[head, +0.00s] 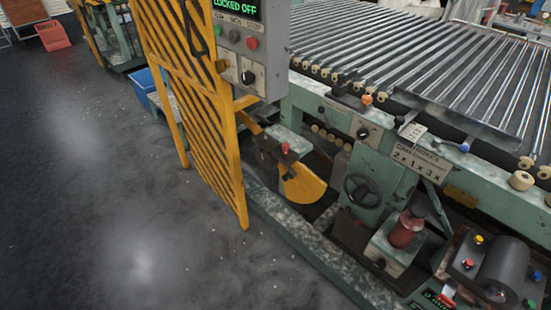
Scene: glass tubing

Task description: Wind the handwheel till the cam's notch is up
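A dark spoked handwheel (362,191) is mounted on the pale green machine frame, right of centre. A yellow rounded plate (303,185) shows low inside the machine to its left; it may be the cam, but I cannot tell. I cannot make out a notch on it. A sign plate (416,160) with small lettering and "2 x 1 x 3 x" is fixed above and right of the handwheel. My gripper is not in view.
A yellow slatted guard (205,120) stands left of the machine. A grey control box (243,45) on it reads "LOCKED OFF". A red bottle-shaped part (407,228) and a dark motor-like cylinder (507,268) stand right of the handwheel. The dark floor (110,200) at left is open.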

